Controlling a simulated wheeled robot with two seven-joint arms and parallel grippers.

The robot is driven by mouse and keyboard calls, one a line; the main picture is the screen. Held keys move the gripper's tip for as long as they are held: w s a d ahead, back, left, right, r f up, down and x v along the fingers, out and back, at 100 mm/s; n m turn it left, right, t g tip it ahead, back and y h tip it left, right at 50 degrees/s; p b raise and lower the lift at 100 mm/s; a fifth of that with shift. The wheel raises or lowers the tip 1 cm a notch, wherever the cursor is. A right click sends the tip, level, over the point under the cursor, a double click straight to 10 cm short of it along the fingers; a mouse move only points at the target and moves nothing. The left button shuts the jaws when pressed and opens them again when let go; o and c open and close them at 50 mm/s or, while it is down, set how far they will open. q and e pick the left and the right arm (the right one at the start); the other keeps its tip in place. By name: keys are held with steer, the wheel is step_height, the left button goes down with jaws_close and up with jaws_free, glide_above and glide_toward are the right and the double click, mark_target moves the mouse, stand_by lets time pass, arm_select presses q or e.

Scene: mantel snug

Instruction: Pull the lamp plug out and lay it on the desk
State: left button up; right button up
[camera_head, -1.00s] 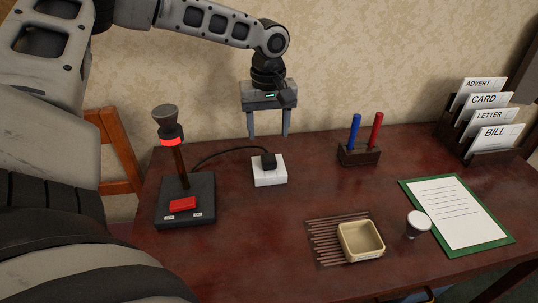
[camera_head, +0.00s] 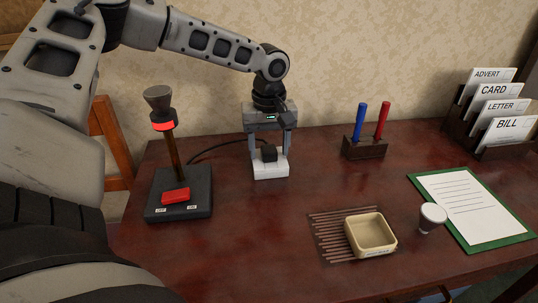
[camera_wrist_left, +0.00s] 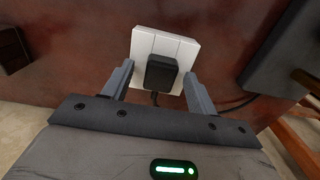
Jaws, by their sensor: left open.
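The black lamp plug (camera_head: 269,153) sits in the white socket block (camera_head: 270,171) on the desk (camera_head: 260,222). Its cord runs left to the lamp (camera_head: 178,187), which has a black base, a red switch and a lit red ring. My left gripper (camera_head: 270,153) points down over the block, open, with one finger on each side of the plug. In the left wrist view the plug (camera_wrist_left: 161,73) lies between the fingertips, with gaps on both sides, and the white block (camera_wrist_left: 165,45) is under it. My right gripper is not in view.
A holder (camera_head: 364,148) with a blue and a red pen stands to the right. A cream tray (camera_head: 371,251) on a striped patch, a white-topped cup (camera_head: 432,217), a green clipboard (camera_head: 517,237) and a letter rack (camera_head: 483,153) are further right. The desk in front of the block is clear.

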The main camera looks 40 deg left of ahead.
mark_target(269, 148)
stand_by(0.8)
arm_select(q)
jaws_close()
steer(key=shift+r, duration=0.1)
steer(key=shift+r, duration=0.1)
steer(key=shift+r+p, duration=2.5)
steer(key=shift+r, duration=0.35)
